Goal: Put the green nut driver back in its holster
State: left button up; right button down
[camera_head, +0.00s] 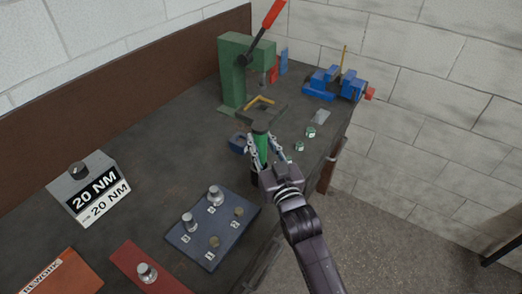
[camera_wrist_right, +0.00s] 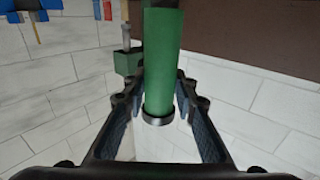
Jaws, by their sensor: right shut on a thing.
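The green nut driver (camera_head: 261,145) is held by my right gripper (camera_head: 263,152), whose arm comes in from the lower right. Its green handle (camera_wrist_right: 160,65) stands between the two fingers in the right wrist view, with a metal-rimmed end toward the camera. The right gripper (camera_wrist_right: 158,95) is shut on the handle. The driver's tip is hidden. My left gripper is not in view.
A green press (camera_head: 233,75) with a red-tipped lever stands behind. A blue vise (camera_head: 330,83) is at the back right, near small green-marked parts (camera_head: 310,132). A numbered blue tray (camera_head: 190,240), a 20 NM sign (camera_head: 97,195) and a red strip (camera_head: 140,268) lie in front.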

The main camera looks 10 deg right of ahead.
aim_at(262, 155)
jog(key=shift+f, duration=1.75)
jog(key=c, duration=2)
grip_release()
jog(key=shift+f, duration=0.3)
jog(key=o, duration=0.4)
jog(key=shift+r, duration=0.1)
